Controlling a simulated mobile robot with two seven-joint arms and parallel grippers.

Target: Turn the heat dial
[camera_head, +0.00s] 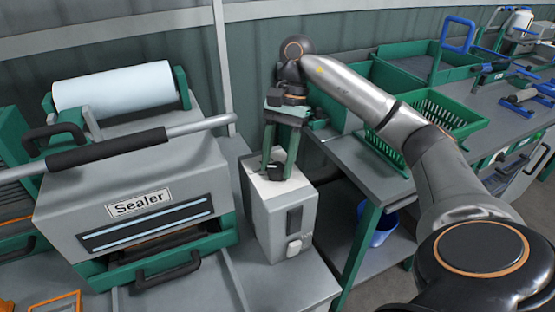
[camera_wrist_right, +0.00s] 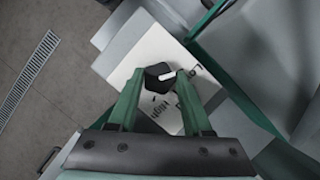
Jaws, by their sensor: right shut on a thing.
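The heat dial (camera_head: 276,171) is a small black knob on the pale top of a grey box (camera_head: 265,218). In the right wrist view the dial (camera_wrist_right: 158,77) is dark, with a white pointer mark facing right. In the right wrist view the gripper (camera_wrist_right: 159,80) is shut on the dial, which shows between the fingertips. My left gripper is not in view.
The grey sealer (camera_head: 70,215), with a long bar handle (camera_head: 108,148) and white roll (camera_head: 115,90), stands left of the box. A workbench (camera_head: 345,150) with green crates (camera_head: 440,112) is at the right. A blue bin (camera_head: 380,232) stands below it.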

